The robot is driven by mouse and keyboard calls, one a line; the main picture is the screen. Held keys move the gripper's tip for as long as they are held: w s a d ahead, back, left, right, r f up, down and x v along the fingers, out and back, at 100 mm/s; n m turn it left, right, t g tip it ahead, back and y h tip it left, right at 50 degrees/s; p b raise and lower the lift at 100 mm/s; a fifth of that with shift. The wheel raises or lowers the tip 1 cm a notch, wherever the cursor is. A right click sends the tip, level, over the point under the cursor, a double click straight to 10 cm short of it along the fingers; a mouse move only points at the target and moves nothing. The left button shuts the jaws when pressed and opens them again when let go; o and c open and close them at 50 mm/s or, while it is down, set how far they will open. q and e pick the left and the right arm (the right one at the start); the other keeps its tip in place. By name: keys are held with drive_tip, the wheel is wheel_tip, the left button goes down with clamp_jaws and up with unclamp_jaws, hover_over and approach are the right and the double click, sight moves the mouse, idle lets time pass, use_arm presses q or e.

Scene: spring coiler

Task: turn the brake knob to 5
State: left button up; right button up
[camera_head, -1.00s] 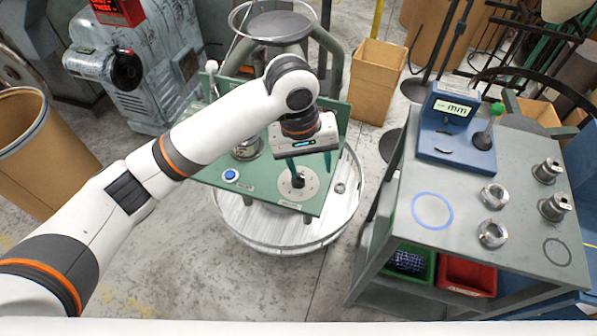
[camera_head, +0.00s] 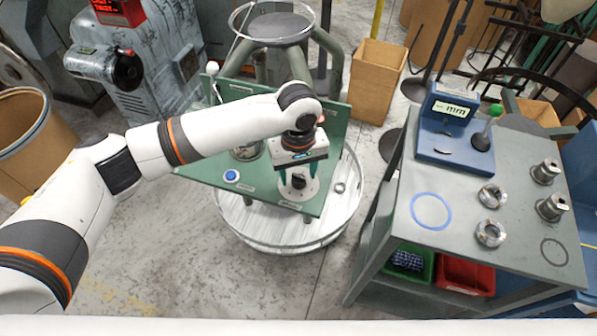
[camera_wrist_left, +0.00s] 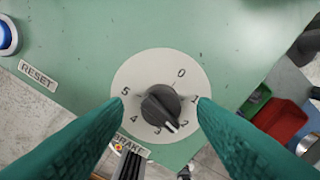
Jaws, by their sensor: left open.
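The brake knob (camera_wrist_left: 160,105) is dark with a white pointer mark, on a pale round dial (camera_wrist_left: 185,70) numbered 0 to 5. The mark points between 2 and 3; the 5 is on the dial's left side. In the head view the knob (camera_head: 298,182) sits on the green panel's front part. My left gripper (camera_head: 298,172) is over the dial. In the left wrist view its green fingers are open on either side of the knob, with visible gaps and nothing between them but the knob. My right gripper is not in view.
A blue button (camera_head: 231,175) is left of the dial on the green panel (camera_head: 215,165). The RESET label (camera_wrist_left: 38,74) is near it. A grey cart (camera_head: 480,245) with metal rings and a blue gauge (camera_head: 450,125) stands at the right. Floor lies between.

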use_arm(q)
drive_tip(key=shift+f, duration=0.6)
